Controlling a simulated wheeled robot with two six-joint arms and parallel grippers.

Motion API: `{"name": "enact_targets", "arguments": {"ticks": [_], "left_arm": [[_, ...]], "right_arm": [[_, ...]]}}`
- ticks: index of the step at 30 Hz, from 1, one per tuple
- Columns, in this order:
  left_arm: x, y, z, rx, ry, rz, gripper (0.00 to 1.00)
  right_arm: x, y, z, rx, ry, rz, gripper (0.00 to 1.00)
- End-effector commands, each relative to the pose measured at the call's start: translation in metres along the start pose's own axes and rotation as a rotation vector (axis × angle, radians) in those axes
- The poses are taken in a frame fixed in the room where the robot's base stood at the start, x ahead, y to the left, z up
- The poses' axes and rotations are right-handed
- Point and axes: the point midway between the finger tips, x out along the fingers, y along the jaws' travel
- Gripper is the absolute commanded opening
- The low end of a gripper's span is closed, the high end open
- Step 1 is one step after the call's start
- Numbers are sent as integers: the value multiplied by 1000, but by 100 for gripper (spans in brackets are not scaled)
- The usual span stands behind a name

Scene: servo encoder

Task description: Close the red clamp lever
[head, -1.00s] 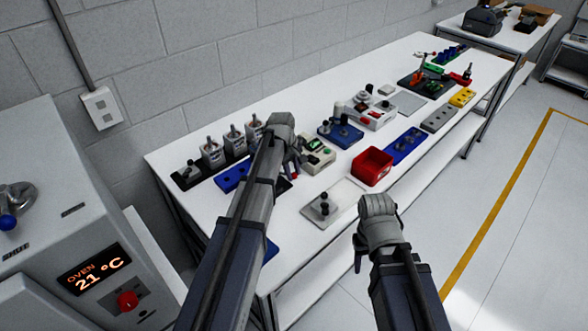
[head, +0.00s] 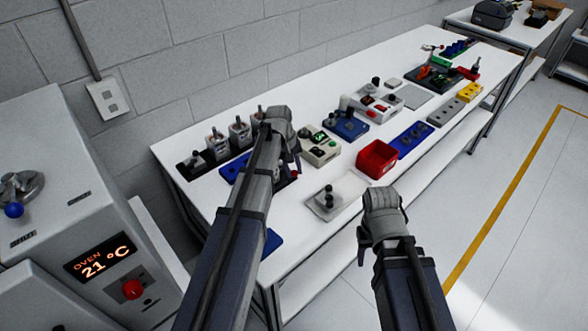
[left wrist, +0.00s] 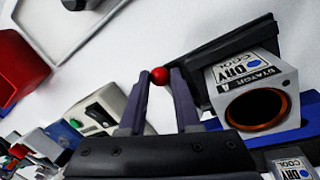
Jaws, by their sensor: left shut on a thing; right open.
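The red ball knob (left wrist: 160,76) of the lever sits between the two fingertips of my left gripper (left wrist: 159,84) in the left wrist view. The fingers are shut on it. The lever's shaft and pivot are hidden behind the gripper, so I cannot tell its angle. In the head view my left gripper (head: 297,160) reaches down over the bench beside the beige meter, and a small red spot shows just below it. My right gripper (head: 364,245) is open and empty, off the bench's front edge.
A silver stator block (left wrist: 256,97) stands close right of the left fingers. A beige meter (head: 320,149), a red bin (head: 377,162) and a pale tray (head: 352,187) are nearby on the white bench. An oven (head: 100,230) stands at left.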

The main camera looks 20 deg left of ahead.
Motion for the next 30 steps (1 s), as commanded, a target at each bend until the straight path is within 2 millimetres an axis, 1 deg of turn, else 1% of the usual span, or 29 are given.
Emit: {"name": "enact_targets", "arguments": {"ticks": [7, 8, 15, 25, 30], "left_arm": [[0, 0, 0, -1, 0, 0, 0], [0, 0, 0, -1, 0, 0, 33], [0, 0, 0, -1, 0, 0, 60], [0, 1, -1, -17, 3, -1, 60], [2, 8, -6, -128, 25, -2, 60]], "right_arm": [[0, 0, 0, 0, 0, 0, 50], [0, 0, 0, 0, 0, 0, 50], [0, 0, 0, 0, 0, 0, 50], [0, 0, 0, 0, 0, 0, 50], [0, 0, 0, 0, 0, 0, 50]]}}
